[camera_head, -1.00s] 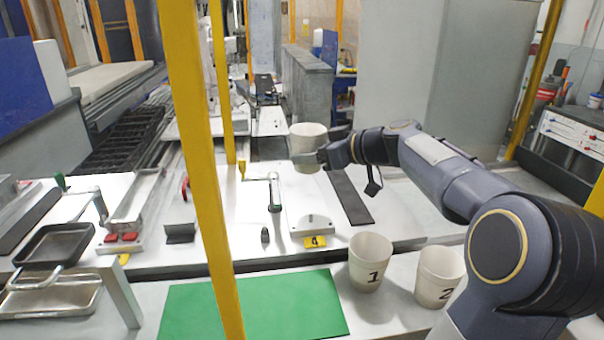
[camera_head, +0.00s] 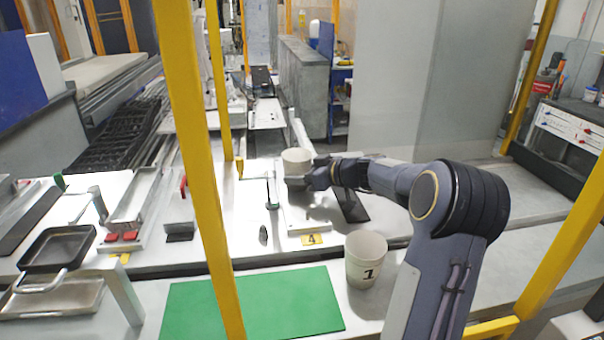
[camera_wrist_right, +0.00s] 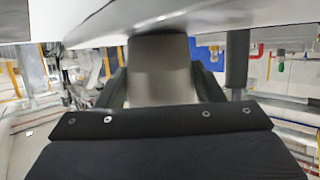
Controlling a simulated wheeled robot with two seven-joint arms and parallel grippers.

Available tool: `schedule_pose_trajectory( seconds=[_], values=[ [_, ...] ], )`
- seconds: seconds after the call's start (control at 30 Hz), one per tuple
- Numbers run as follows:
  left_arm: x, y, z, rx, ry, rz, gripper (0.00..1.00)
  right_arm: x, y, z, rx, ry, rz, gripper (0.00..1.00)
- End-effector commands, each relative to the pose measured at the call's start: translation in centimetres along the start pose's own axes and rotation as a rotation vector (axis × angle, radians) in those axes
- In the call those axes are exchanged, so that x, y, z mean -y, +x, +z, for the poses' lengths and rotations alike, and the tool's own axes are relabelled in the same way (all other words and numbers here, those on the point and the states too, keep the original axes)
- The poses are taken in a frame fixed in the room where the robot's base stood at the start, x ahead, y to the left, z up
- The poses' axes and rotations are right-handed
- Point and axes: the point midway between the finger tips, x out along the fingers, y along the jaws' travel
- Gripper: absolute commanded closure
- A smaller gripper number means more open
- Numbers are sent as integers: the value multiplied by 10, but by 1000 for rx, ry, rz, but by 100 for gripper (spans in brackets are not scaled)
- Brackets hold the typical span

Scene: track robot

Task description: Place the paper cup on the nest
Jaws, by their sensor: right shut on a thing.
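My right gripper (camera_head: 312,178) is shut on a white paper cup (camera_head: 297,160), which is upright. In the right wrist view the cup (camera_wrist_right: 160,75) sits between the two dark fingers (camera_wrist_right: 159,85), its end close to a pale surface. In the head view the cup is over the back part of a pale fixture plate (camera_head: 308,222) with a yellow tag "4" (camera_head: 312,239), which I take for the nest. The gripper hides the cup's lower edge, so I cannot tell whether it touches. My left gripper is not in view.
A paper cup marked 1 (camera_head: 367,262) stands on the near bench beside a green mat (camera_head: 290,305). A yellow post (camera_head: 196,160) rises in front of the bench. A crank handle (camera_head: 272,190) stands left of the plate, and a dark strip (camera_head: 350,205) lies right of it.

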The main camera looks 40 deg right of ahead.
Motion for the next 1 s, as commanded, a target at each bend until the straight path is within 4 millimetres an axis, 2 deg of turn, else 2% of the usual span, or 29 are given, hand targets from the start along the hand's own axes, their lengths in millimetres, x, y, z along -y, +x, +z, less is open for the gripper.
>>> schedule_pose_trajectory(
  seconds=[0.23,0.27,0.4,0.77,0.87,1.0],
  values=[
    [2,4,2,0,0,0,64,0,1,2,-1,-2,0,63],
    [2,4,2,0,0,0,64,0,0,1,-1,-2,0,36],
    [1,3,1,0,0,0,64,0,0,1,0,-1,0,18],
    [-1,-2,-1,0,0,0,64,0,-1,-3,0,0,0,18],
    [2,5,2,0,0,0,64,-1,-14,1,-1,-3,5,18],
    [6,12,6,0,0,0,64,-1,-42,2,-1,-3,6,18]
  ],
)
